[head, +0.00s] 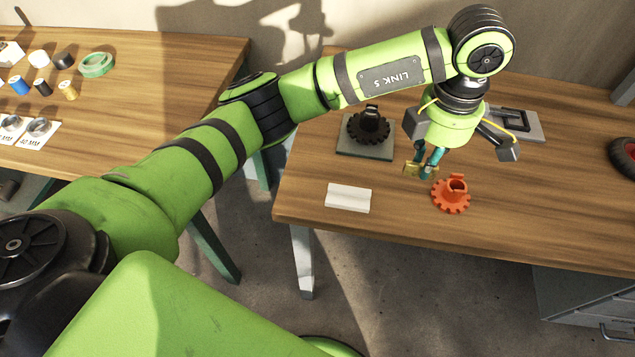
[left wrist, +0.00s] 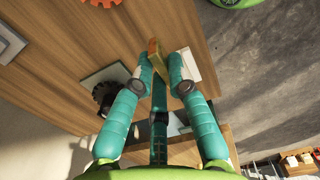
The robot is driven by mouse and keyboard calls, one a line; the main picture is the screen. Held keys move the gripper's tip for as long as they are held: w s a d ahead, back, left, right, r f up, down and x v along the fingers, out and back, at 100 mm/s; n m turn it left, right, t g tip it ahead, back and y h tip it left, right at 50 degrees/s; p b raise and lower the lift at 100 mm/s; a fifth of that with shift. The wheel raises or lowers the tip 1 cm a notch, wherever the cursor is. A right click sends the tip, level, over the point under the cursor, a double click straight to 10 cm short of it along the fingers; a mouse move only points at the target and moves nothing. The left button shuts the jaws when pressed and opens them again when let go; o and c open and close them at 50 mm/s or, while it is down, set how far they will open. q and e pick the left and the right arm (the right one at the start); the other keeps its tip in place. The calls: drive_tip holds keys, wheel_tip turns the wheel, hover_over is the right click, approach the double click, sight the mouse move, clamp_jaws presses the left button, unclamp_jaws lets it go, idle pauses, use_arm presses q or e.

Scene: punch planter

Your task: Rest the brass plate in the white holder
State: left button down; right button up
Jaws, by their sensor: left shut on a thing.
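The brass plate (head: 411,170) is small and held at the tips of my left gripper (head: 423,167), above the wooden table. In the left wrist view the plate (left wrist: 153,48) shows edge-on between the teal fingertips (left wrist: 160,66), which are shut on it. The white holder (head: 348,199) is a low white block near the table's front left edge. In the head view it lies to the left of the gripper and apart from it. In the left wrist view the holder (left wrist: 189,66) is partly hidden behind a finger. My right gripper is not in view.
An orange toothed piece (head: 451,196) sits close to the right of the gripper. A black gear on a grey plate (head: 365,149) stands behind the holder. A grey and black device (head: 517,124) lies farther back. The table front between the holder and the orange piece is clear.

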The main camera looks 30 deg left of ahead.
use_arm(q)
drive_tip(key=shift+s+f, duration=0.2)
drive_tip(key=shift+s, duration=0.05)
drive_tip(key=a+f+p, duration=0.1)
drive_tip(key=a+f, duration=0.1)
drive_tip(key=a, duration=0.1)
drive_tip(key=s+a+f+p, duration=0.1)
drive_tip(key=a+f, duration=0.1)
drive_tip(key=a, duration=0.2)
drive_tip(key=s+a+f+p, duration=0.1)
drive_tip(key=a+f, duration=0.1)
drive_tip(key=a, duration=0.1)
drive_tip(key=shift+s+a+f+p, duration=0.1)
drive_tip(key=shift+a+f+p, duration=0.15)
drive_tip(key=shift+p, duration=0.1)
drive_tip(key=shift+a+f, duration=0.15)
drive_tip(key=shift+a, duration=0.05)
drive_tip(key=shift+f, duration=0.35)
wheel_tip(320, 180, down, 2)
drive_tip(key=shift+f+p, duration=0.25)
drive_tip(key=shift+p, duration=0.5)
drive_tip(key=shift+f, duration=0.45)
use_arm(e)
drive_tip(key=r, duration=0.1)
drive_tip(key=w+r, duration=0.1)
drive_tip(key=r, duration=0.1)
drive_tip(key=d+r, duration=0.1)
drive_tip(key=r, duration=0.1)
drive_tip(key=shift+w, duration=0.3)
